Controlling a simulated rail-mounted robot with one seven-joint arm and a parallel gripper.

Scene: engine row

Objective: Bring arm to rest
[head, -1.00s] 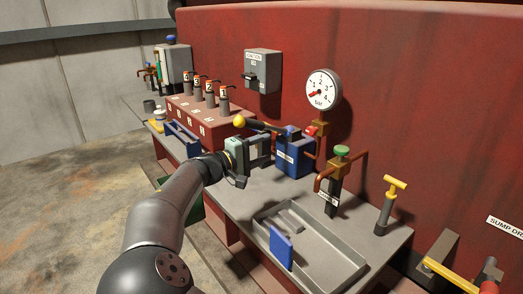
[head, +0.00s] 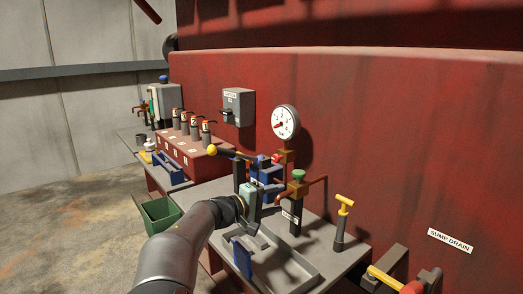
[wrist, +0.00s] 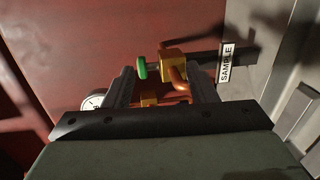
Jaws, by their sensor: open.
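My gripper (head: 250,190) is open and empty over the bench, at the end of my raised arm. It stands in front of the blue box and left of the sample valve. In the wrist view its two dark fingers (wrist: 162,82) are spread apart. The sample valve, with its green knob (wrist: 141,68) and brass body (wrist: 172,61), shows beyond and between the fingertips. In the head view my gripper partly hides the blue box (head: 266,172).
A grey tray (head: 300,272) with an upright blue plate (head: 242,257) lies below my gripper. The green-knobbed valve (head: 298,176) and yellow T-handle (head: 344,202) stand to the right. A lever with a yellow ball (head: 212,150) sticks out left. A gauge (head: 285,122) hangs on the red wall.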

